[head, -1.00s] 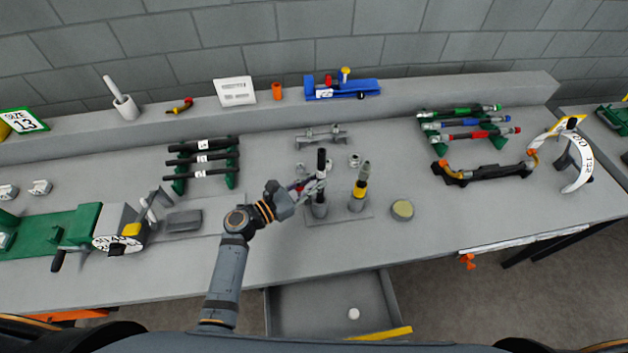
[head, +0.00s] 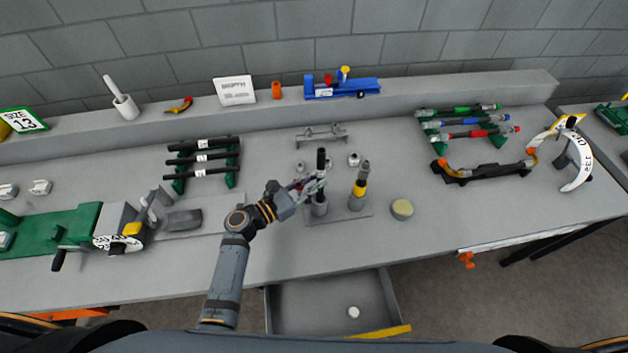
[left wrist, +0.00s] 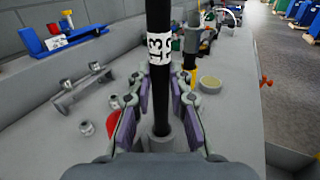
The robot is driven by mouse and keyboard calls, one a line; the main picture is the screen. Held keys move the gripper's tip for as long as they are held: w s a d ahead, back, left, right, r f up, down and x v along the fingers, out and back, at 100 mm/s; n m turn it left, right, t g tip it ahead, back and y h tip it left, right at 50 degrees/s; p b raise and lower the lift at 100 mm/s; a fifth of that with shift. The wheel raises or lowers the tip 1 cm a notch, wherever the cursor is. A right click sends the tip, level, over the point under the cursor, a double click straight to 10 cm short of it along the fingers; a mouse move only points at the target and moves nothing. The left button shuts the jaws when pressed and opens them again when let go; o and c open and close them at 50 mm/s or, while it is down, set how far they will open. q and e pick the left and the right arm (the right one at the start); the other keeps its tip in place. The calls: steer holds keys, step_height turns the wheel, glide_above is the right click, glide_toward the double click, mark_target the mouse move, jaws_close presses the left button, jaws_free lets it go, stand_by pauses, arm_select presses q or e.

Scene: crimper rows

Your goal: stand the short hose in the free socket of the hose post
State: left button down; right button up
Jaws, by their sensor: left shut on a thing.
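The short hose (head: 321,162) is black with a white label reading 13, which shows in the left wrist view (left wrist: 160,75). It stands upright with its lower end at the left grey socket of the hose post (head: 350,211). Whether it is fully seated I cannot tell. My left gripper (head: 318,187) is around the hose just above that socket, its purple-padded fingers on either side (left wrist: 158,108). The post's right socket holds a grey and black fitting with a yellow band (head: 360,187). My right gripper is not in view.
A round tan-topped puck (head: 402,209) sits right of the post. Small metal fittings (head: 353,159) and a grey bracket (head: 321,135) lie behind it. Black hoses rest on a green rack (head: 203,157) at left. An open drawer (head: 330,305) is below the table edge.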

mark_target(314, 203)
arm_select(q)
steer(key=shift+s+f+b, duration=0.1)
steer(key=shift+f+b, duration=1.15)
steer(key=shift+f, duration=0.25)
steer(key=shift+r, duration=0.15)
step_height(314, 203, up, 2)
steer(key=shift+r+p, duration=0.1)
steer(key=shift+p, duration=1.15)
steer(key=shift+n+t+y+p, duration=0.3)
steer(key=shift+t+p, duration=0.1)
steer(key=shift+d+f+b, duration=0.1)
steer(key=shift+f+b, duration=1.2)
steer(key=shift+f, duration=0.2)
steer(key=shift+f, duration=0.1)
steer(key=shift+f+b, duration=0.3)
steer(key=shift+b, duration=0.1)
steer(key=shift+f+b, duration=1.35)
steer(key=shift+f, duration=0.2)
